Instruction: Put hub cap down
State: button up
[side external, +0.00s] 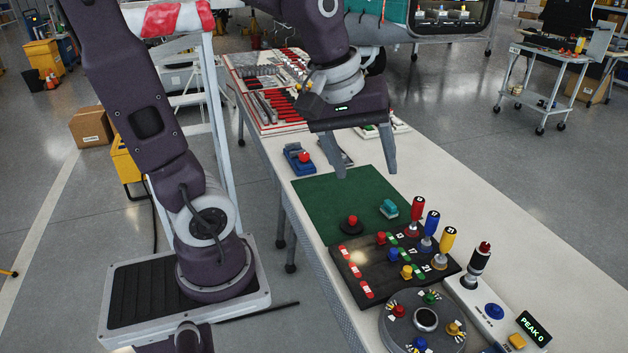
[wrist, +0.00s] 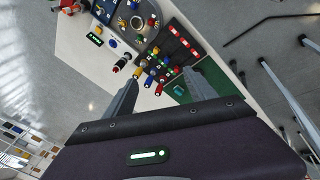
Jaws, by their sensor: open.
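A black disc with a red knob (side external: 351,224), which looks like the hub cap, sits flat on the green mat (side external: 312,198) near its front edge. My gripper (side external: 366,174) is open and empty, with its fingers pointing down above the mat, behind the disc and apart from it. In the wrist view my gripper (wrist: 160,77) shows two spread fingers with nothing held between them. A grey round plate (side external: 397,333) with a silver centre and coloured knobs stands at the front of the table. I cannot make out the black disc in the wrist view.
A teal-handled block (side external: 389,209) lies on the mat. A dark board (side external: 358,257) with coloured pegs, upright red, blue and yellow handles, and a white console (side external: 478,303) with a joystick crowd the front. The table's right side (side external: 480,180) is clear.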

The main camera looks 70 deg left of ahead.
jog(key=s+d+r+m+t, duration=0.1)
jog(key=s+d+m, duration=0.3)
jog(key=s+m, duration=0.6)
jog(key=shift+s+d+m+t, duration=0.15)
jog(key=shift+s+m+t, duration=0.15)
jog(key=shift+m, duration=0.2)
